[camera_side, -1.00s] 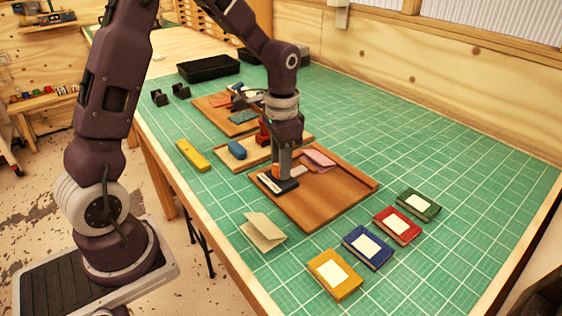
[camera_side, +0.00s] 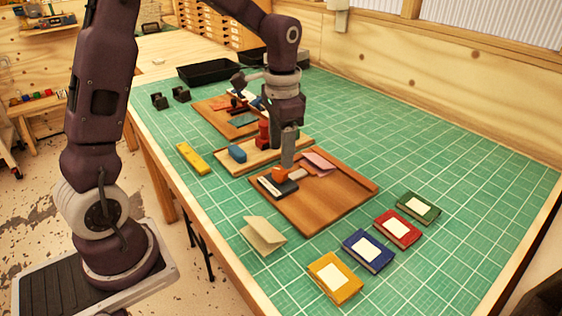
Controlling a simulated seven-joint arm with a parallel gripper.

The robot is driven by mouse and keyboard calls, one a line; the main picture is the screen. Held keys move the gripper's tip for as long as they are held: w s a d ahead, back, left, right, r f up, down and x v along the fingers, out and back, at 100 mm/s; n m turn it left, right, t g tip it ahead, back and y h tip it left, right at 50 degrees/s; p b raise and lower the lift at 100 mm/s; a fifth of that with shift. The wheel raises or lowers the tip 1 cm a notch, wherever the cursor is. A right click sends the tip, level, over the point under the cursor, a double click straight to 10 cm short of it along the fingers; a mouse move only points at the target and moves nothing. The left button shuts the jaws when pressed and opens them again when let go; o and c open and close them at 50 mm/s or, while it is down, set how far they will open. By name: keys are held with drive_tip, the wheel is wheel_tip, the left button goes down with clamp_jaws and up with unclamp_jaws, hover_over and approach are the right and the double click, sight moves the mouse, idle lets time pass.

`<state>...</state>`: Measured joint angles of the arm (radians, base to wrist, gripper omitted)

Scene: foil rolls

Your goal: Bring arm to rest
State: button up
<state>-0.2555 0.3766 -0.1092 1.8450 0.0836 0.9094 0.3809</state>
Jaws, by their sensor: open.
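My gripper (camera_side: 288,163) points down over the near wooden tray (camera_side: 325,208), just above an orange-topped piece (camera_side: 281,174). The jaws are open, though the finger gap is hard to see from this side. The orange-topped piece stands on or against a dark flat block (camera_side: 277,187) at the tray's left part. Whether a finger still overlaps the orange piece is hard to tell. A small pale piece (camera_side: 299,174) and a pink folded sheet (camera_side: 320,163) lie in the same tray.
A middle board (camera_side: 258,161) holds a blue block (camera_side: 237,153) and a red piece (camera_side: 263,133). Yellow (camera_side: 335,277), blue (camera_side: 368,250), red (camera_side: 397,228) and green (camera_side: 418,207) books lie in front. A tan folded card (camera_side: 263,235) stands nearby. The right mat is clear.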

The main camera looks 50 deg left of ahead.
wheel_tip(320, 180, up, 2)
drive_tip(key=s+d+r+n+t, duration=0.1)
drive_tip(key=s+d+r+t, duration=0.1)
drive_tip(key=s, duration=0.8)
drive_tip(key=s+d+r+n+t, duration=0.2)
drive_tip(key=s+d+r, duration=0.3)
drive_tip(key=s, duration=0.6)
drive_tip(key=shift+s+r+t, duration=0.2)
drive_tip(key=shift+r+t, duration=0.25)
drive_tip(key=shift+t, duration=0.25)
